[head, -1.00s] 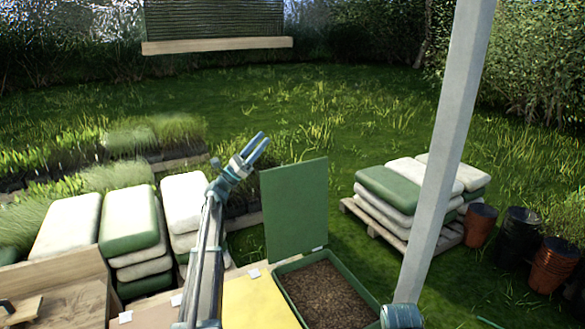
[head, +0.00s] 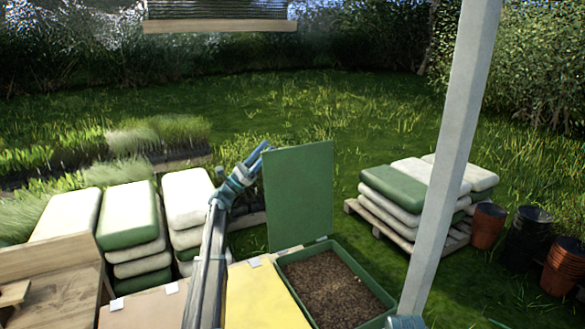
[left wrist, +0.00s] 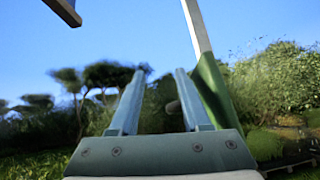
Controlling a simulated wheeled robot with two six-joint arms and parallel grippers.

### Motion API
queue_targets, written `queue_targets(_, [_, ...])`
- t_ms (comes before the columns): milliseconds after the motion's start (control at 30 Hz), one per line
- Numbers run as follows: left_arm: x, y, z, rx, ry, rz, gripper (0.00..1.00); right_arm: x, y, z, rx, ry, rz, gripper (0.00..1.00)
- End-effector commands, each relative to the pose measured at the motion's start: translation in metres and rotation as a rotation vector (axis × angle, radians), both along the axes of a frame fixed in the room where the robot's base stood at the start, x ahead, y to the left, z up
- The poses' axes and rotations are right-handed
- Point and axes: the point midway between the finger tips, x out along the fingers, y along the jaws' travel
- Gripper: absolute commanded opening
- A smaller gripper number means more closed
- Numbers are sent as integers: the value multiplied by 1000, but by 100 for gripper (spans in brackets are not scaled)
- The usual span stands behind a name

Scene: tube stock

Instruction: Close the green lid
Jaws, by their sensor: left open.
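The green lid (head: 299,197) stands raised, nearly upright, at the back edge of a green box (head: 368,282) filled with brown soil-like material. In the left wrist view the lid (left wrist: 212,92) shows as a tilted green panel just right of the fingers. My left gripper (head: 262,152) is open and empty, beside the lid's upper left edge in the head view. Its two fingers (left wrist: 158,100) are apart in the left wrist view. I cannot tell whether a finger touches the lid.
A yellow lid (head: 262,298) lies shut left of the green box, with a tan one (head: 143,308) further left. A grey post (head: 447,160) rises right of the box. Stacked sacks (head: 415,195) and pots (head: 487,226) stand at right; more sacks (head: 130,230) stand at left.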

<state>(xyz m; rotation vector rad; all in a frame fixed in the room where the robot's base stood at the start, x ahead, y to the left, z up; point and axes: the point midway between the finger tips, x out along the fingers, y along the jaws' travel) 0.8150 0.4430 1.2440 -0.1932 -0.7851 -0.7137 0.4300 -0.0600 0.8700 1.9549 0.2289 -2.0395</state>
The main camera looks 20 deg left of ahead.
Motion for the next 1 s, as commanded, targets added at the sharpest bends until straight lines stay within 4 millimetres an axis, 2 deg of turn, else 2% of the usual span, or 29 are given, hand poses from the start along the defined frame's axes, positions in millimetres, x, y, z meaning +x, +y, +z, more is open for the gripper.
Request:
queue_targets(33, [0, 0, -31, 0, 0, 0, 47, 0, 0, -31, 0, 0, 0, 63])
queue_targets(100, [0, 0, -51, 0, 0, 0, 47, 0, 0, -51, 0, 0, 0, 63])
queue_targets(300, [0, 0, -97, 0, 0, 0, 47, 0, 0, -97, 0, 0, 0, 63])
queue_targets(400, [0, 0, -112, 0, 0, 0, 47, 0, 0, -112, 0, 0, 1, 63])
queue_targets(633, [0, 0, -123, 0, 0, 0, 47, 0, 0, -123, 0, 0, 1, 63])
queue_targets(1000, [0, 3, -113, 0, 0, 1, 47, 0, 0, -113, 0, 0, 0, 63])
